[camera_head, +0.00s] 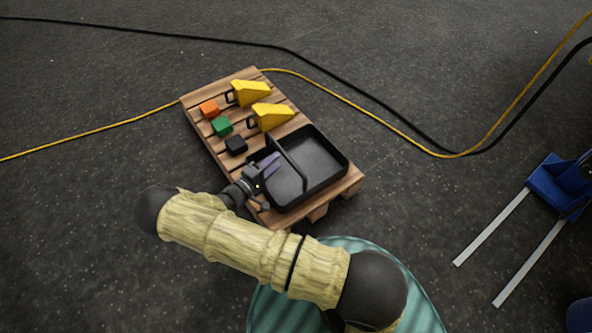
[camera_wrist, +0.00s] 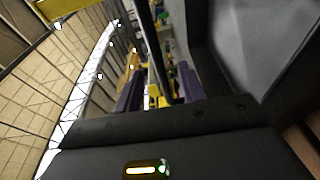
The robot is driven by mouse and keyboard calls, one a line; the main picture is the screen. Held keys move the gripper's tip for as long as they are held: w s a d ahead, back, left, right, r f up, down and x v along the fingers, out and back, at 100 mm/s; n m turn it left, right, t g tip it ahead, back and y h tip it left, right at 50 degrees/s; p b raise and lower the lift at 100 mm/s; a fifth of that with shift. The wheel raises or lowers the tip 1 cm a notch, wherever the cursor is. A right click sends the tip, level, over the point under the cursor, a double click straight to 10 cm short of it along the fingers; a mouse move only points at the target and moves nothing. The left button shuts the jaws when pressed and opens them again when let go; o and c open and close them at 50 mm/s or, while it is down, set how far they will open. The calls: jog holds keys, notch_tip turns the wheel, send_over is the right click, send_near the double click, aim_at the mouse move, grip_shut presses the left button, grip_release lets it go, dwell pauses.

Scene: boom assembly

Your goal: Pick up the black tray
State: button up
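The black tray (camera_head: 318,160) lies on the near right part of the wooden pallet, with a bar-like black handle (camera_head: 288,158) across it. My gripper (camera_head: 272,162) is at the tray's left side, its purple fingers pointing toward the handle. In the wrist view, the two purple fingers (camera_wrist: 160,90) stand apart. The handle bar (camera_wrist: 153,40) runs between them in the picture, with visible gaps on both sides. I cannot tell whether a finger touches it. The tray's wall and grey inner surface (camera_wrist: 240,35) fill the right of the wrist view.
The pallet (camera_head: 222,148) also holds orange (camera_head: 209,110), green (camera_head: 222,126) and black (camera_head: 236,145) blocks and two yellow wedge-shaped pieces (camera_head: 250,93) (camera_head: 271,117). Cables (camera_head: 420,148) cross the floor behind. A blue forked object (camera_head: 560,185) stands at right.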

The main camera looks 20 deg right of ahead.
jog(key=shift+x, duration=0.95)
jog(key=b+x, duration=0.4)
jog(key=x, duration=0.1)
jog(key=shift+d+r, duration=0.1)
grip_shut()
dwell(1.3)
